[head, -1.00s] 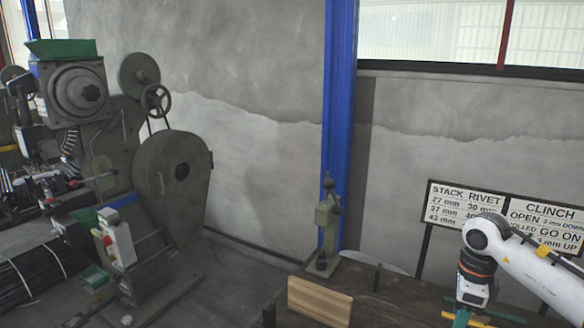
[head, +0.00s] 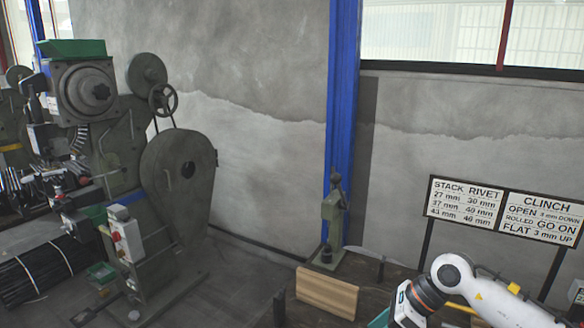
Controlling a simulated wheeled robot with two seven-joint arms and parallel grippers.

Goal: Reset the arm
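My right arm comes in from the right side of the head view, white with a dark and orange ring at the wrist. Its wrist is low over the bench. Only a teal bit of my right gripper (head: 380,318) shows at the bottom edge. The fingertips are cut off, so I cannot tell whether it is open or shut, or whether it holds anything. My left arm and gripper are not in view.
A wooden bench (head: 366,273) carries a small green press (head: 332,215) and a light wooden block (head: 327,293). Two signs (head: 465,202) (head: 541,219) stand behind my arm. A large green rivet machine (head: 180,185) stands at left. The floor between is clear.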

